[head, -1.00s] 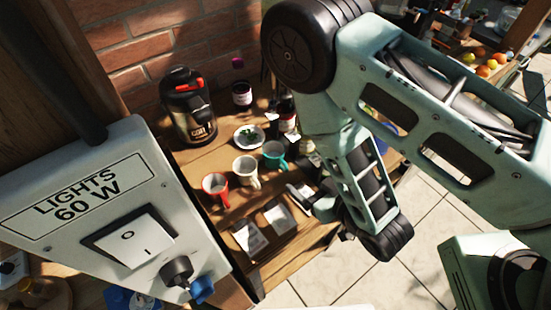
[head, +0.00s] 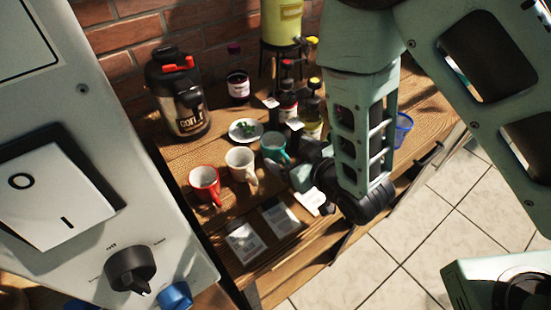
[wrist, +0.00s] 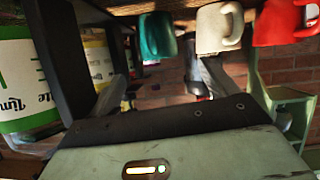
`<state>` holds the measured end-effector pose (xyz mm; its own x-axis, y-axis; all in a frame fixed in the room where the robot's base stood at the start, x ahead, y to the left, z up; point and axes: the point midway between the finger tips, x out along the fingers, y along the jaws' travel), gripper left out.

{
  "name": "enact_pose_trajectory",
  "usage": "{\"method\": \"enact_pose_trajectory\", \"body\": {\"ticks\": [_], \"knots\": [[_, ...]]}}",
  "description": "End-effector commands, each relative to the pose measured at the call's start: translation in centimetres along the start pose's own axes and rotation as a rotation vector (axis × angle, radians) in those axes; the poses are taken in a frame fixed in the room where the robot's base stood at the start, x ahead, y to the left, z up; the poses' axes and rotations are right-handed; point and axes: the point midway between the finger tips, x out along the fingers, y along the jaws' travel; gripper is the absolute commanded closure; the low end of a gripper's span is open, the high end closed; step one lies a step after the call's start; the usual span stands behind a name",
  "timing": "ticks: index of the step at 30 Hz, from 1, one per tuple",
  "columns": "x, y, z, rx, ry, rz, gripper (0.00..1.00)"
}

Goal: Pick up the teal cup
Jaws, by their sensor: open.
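The teal cup (head: 273,146) stands upright on the wooden table in the head view, at the right end of a row with a white cup (head: 240,163) and a red cup (head: 204,184). My gripper (head: 302,176) is just in front and to the right of the teal cup, partly hidden by my arm. In the wrist view, which is upside down, the teal cup (wrist: 158,36) is at the top centre, beyond my open, empty gripper (wrist: 160,88). Whether a finger touches the cup cannot be told.
A small plate with green leaves (head: 245,130) lies behind the cups. Several bottles (head: 312,110) stand close behind the teal cup. A black coffee flask (head: 178,95) is at the back left. Flat packets (head: 280,217) lie in front. A switch box (head: 60,190) fills the left.

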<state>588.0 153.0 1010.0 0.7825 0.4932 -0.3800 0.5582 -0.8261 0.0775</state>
Motion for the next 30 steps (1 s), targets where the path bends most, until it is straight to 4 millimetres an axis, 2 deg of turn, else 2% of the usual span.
{"method": "enact_pose_trajectory", "body": {"ticks": [8,18,27,28,30], "knots": [[2.0,0.1,-0.4,-0.001,-0.002,0.0,0.15],[6.2,0.4,-0.4,-0.001,-0.001,0.0,0.15],[6.8,0.3,-0.2,0.0,-0.001,0.0,0.15],[6.8,0.3,-0.2,0.0,-0.001,0.0,0.2],[6.8,0.3,-0.2,0.0,-0.001,0.0,0.4]]}}
